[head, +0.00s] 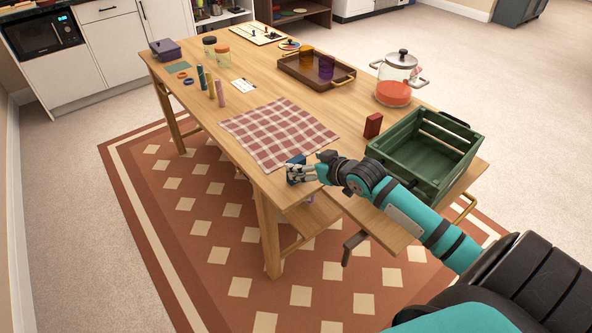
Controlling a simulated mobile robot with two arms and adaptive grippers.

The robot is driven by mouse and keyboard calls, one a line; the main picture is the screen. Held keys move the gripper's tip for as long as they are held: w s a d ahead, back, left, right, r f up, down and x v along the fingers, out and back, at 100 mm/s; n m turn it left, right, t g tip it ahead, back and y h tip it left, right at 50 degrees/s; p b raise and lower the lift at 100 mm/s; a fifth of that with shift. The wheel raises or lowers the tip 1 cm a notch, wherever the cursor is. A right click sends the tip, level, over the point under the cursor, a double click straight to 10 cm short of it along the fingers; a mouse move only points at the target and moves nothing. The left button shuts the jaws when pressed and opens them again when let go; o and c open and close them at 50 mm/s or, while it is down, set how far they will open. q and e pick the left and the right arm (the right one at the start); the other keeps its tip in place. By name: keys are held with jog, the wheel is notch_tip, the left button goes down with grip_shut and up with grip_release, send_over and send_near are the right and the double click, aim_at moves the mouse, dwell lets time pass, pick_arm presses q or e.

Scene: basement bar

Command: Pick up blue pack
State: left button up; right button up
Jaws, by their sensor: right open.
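The blue pack (295,160) is at the table's near edge, beside the front corner of the checked cloth. Only a small part of it shows; my right gripper hides the rest. My right gripper (294,173) is open, with its fingers at the pack. I cannot tell whether the fingers touch it. My left gripper is not in view.
A red pack (373,125) stands beside a green crate (425,150) on the right. A red-and-white checked cloth (278,132) lies left of my gripper. A glass pot (397,80), a brown tray (317,72) and several small items stand farther back on the wooden table (215,130).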

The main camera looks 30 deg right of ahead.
aim_at(296, 159)
jog(key=x, duration=0.5)
jog(key=shift+w+a+f, duration=0.1)
jog(key=shift+w+a, duration=0.05)
jog(key=shift+a, duration=0.05)
jog(key=c, duration=1.3)
